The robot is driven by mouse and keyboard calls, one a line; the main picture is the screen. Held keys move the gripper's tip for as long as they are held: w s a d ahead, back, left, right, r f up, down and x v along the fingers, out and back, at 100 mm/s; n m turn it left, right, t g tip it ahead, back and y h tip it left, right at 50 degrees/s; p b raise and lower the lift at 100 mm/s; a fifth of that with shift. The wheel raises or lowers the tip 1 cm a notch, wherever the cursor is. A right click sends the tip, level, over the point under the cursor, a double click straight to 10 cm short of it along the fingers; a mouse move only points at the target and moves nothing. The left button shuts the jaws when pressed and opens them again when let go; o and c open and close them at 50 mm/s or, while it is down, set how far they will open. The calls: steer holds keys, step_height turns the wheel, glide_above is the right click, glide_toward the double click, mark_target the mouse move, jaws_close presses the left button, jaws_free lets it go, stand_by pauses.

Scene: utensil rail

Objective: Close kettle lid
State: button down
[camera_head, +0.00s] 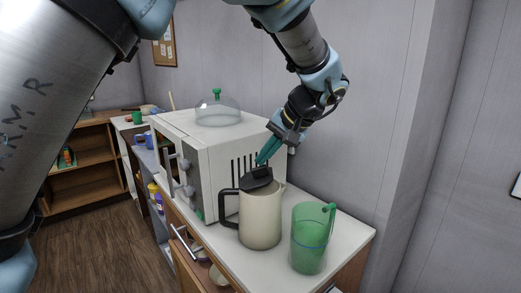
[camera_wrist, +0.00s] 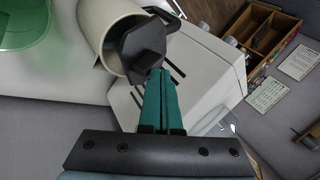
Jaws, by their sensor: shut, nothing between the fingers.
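The cream kettle (camera_head: 260,222) stands upright on the white counter, with its black handle at the left. Its black lid (camera_head: 256,181) is tilted up, partly open. In the wrist view the lid (camera_wrist: 146,42) stands raised at the mouth of the kettle (camera_wrist: 98,28), and part of the opening shows. My gripper (camera_head: 262,158) has teal fingers pressed together with nothing between them. The fingertips (camera_wrist: 159,72) are at the edge of the lid, close to or touching it; I cannot tell which.
A white microwave (camera_head: 228,160) stands just behind the kettle, with a clear dome (camera_head: 217,112) with a green knob on top. A green transparent jug (camera_head: 308,245) stands close at the kettle's right. The counter (camera_head: 346,236) has a little free room at the right, near the wall.

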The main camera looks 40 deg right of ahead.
steer(key=shift+s+d+f+m+t+y, duration=0.3)
steer(key=shift+s+d+f+t+y, duration=0.25)
steer(key=shift+f+t+y, duration=0.2)
steer(key=shift+d, duration=0.1)
